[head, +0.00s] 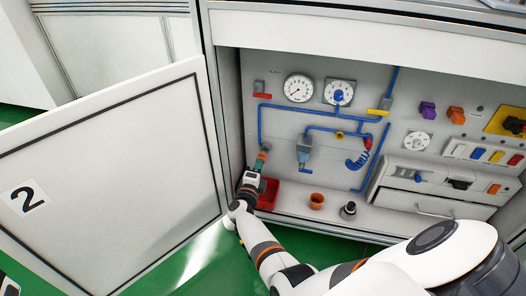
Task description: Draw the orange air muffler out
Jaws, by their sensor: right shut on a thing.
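My right gripper (260,162) reaches into the open cabinet from below and is shut at the lower left end of the blue pipe (260,126). A small orange-tan piece, which looks like the orange air muffler (265,147), shows just beyond its fingertips. The fingers and wrist hide most of it, and I cannot tell whether it is still seated on the pipe.
A red bin (268,194), an orange-brown cup (316,202) and a dark fitting (348,211) stand on the cabinet floor. The open door (110,165) is left of my arm. Gauges (298,88), a blue-grey unit (304,150) and purple and orange blocks (456,115) are on the back panel.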

